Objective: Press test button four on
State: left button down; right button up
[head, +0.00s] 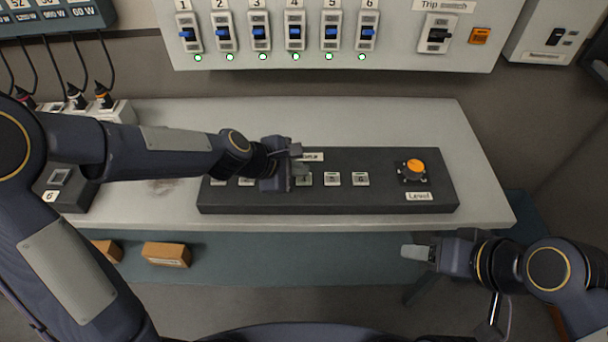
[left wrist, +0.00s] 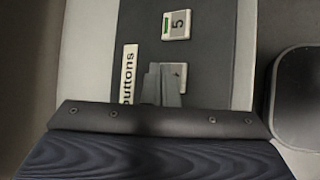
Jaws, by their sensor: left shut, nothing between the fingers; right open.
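A dark panel (head: 385,195) on the bench carries a row of small light numbered test buttons. Test button four (head: 304,181) is partly covered by my left gripper (head: 299,167), which is over it. In the left wrist view, the shut, empty fingers (left wrist: 160,82) are at button four (left wrist: 181,70) and hide much of it; I cannot tell whether they touch it. Button five (head: 332,179) is to its right and shows a green strip in the left wrist view (left wrist: 177,25). My right gripper (head: 416,252) is open and empty, off the bench's front edge.
An orange knob (head: 415,167) labelled Level is at the panel's right end. A wall panel (head: 400,50) with several numbered blue-handled switches and green lights stands behind. The bench (head: 400,120) is clear behind the dark panel. Orange-brown blocks (head: 166,254) lie below the bench.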

aim_at(300, 180)
pick_arm(q)
notch_tip(300, 180, up, 6)
jog(key=p, duration=0.5)
jog(key=shift+p, duration=0.4)
jog(key=s+a+r+m+y, duration=0.1)
jog(key=s+a+r+m, duration=0.7)
jog(key=s+a, duration=0.3)
jog(key=s+a+f+m+y, duration=0.2)
jog(key=s+a+m, duration=0.4)
jog(key=s, duration=0.6)
jog(key=a, duration=0.2)
jog(key=shift+s+a+m+y, duration=0.2)
jog(key=shift+a+m+y, duration=0.1)
